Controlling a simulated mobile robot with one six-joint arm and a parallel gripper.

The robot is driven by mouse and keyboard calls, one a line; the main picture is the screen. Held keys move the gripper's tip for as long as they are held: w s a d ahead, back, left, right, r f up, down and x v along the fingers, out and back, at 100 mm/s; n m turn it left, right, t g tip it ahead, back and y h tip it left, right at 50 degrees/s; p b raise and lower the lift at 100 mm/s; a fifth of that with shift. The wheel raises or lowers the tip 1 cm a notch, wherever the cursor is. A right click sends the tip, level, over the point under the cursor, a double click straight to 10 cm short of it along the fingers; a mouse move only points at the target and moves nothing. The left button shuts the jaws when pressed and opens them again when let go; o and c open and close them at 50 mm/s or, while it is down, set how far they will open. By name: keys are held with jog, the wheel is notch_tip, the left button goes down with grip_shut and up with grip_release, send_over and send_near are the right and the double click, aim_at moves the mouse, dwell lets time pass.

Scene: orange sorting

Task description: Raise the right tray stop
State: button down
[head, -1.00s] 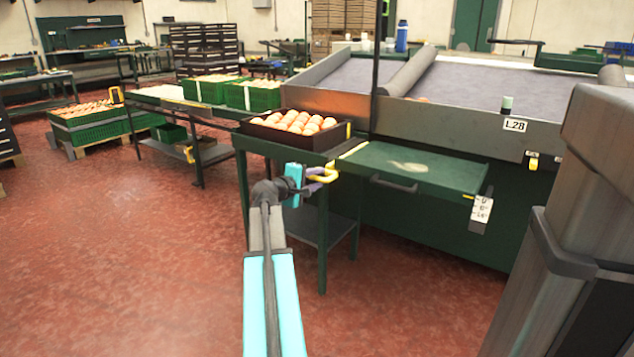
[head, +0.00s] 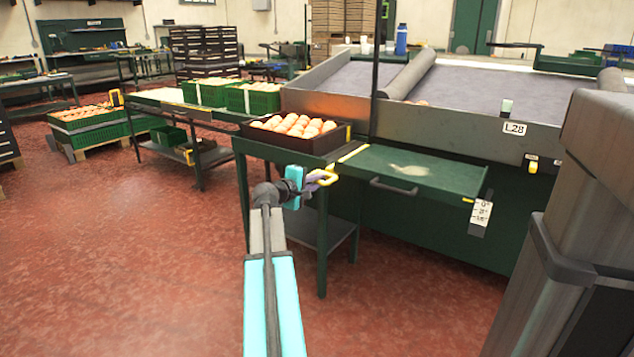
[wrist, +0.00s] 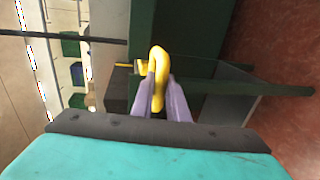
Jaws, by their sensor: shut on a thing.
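The right tray stop is a yellow looped handle (head: 327,179) at the front corner of the stand, between the tray of oranges and the green shelf. It also shows in the wrist view (wrist: 158,66), rising between my fingers. My gripper (head: 312,179) is at this handle, with its purple-grey fingers shut on it. In the wrist view my gripper (wrist: 161,92) has one finger on each side of the yellow loop. The dark tray (head: 283,142) full of oranges rests on the stand just behind the handle.
A green shelf (head: 410,168) with a dark pull handle (head: 394,188) juts out to the right of my gripper. A green stand leg (head: 322,245) is below it. The red floor at left is open.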

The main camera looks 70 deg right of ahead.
jog(key=shift+r+p, duration=1.5)
jog(key=shift+r, duration=0.9)
jog(key=c, duration=1.7)
grip_release()
jog(key=shift+r, duration=0.1)
jog(key=shift+c, duration=0.2)
jog(key=shift+a, duration=0.1)
jog(key=p+v, duration=0.4)
jog(key=v, duration=0.9)
jog(key=shift+a, duration=0.3)
